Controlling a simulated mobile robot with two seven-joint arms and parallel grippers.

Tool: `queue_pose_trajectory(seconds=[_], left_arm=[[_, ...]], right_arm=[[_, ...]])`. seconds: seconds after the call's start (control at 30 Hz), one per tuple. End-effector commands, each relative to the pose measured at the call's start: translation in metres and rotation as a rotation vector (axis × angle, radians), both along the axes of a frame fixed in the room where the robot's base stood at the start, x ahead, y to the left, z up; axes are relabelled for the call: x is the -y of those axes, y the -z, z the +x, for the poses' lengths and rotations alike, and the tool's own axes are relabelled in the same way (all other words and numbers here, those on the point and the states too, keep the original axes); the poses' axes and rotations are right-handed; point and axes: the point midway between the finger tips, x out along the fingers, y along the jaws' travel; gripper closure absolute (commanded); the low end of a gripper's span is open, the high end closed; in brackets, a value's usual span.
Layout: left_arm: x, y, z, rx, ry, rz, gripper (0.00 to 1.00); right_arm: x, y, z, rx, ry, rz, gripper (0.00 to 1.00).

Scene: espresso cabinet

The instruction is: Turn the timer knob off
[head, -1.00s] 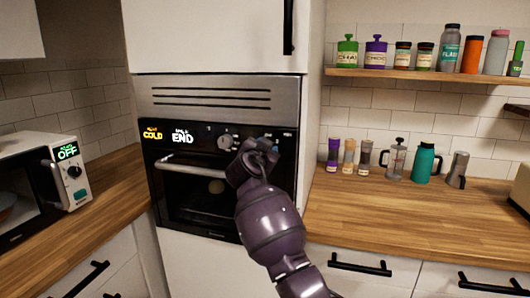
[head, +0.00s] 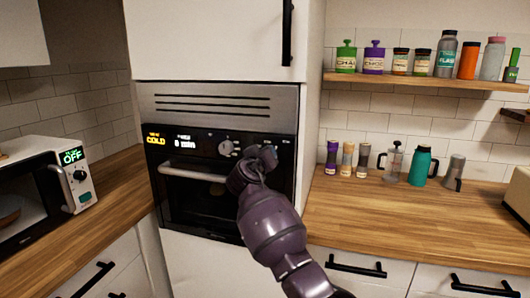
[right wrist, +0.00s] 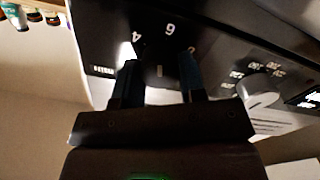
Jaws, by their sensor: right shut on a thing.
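The oven (head: 225,190) is built into a tall white cabinet, with a black control panel (head: 185,153) above its door. The panel shows a yellow "COLD" and a white "0 min". My right gripper (head: 262,158) is at the right part of the panel and covers what it holds in the head view. In the right wrist view its fingers (right wrist: 160,76) are shut on a dark knob (right wrist: 159,71), the timer knob, with dial numbers around it. A second, pale knob (head: 228,148) is left of the gripper; it also shows in the wrist view (right wrist: 260,88). My left gripper is out of view.
The oven door handle (head: 190,172) runs below the panel. A microwave (head: 30,190) reading "OFF" stands on the left counter. The right counter (head: 400,215) holds shakers, a French press (head: 391,162) and a teal jug (head: 423,166); its front part is clear.

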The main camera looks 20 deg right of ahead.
Motion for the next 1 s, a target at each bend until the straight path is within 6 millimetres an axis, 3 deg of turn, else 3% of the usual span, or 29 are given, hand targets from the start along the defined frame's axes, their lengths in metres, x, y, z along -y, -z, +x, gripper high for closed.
queue_pose_trajectory(seconds=[0.5, 1.0], left_arm=[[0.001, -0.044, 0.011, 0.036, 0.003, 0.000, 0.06], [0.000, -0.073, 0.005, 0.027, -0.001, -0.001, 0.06]], right_arm=[[0.000, -0.001, 0.000, -0.280, 0.000, -0.408, 0.86], [0.000, 0.001, 0.000, -0.547, -0.001, -0.802, 0.86]])
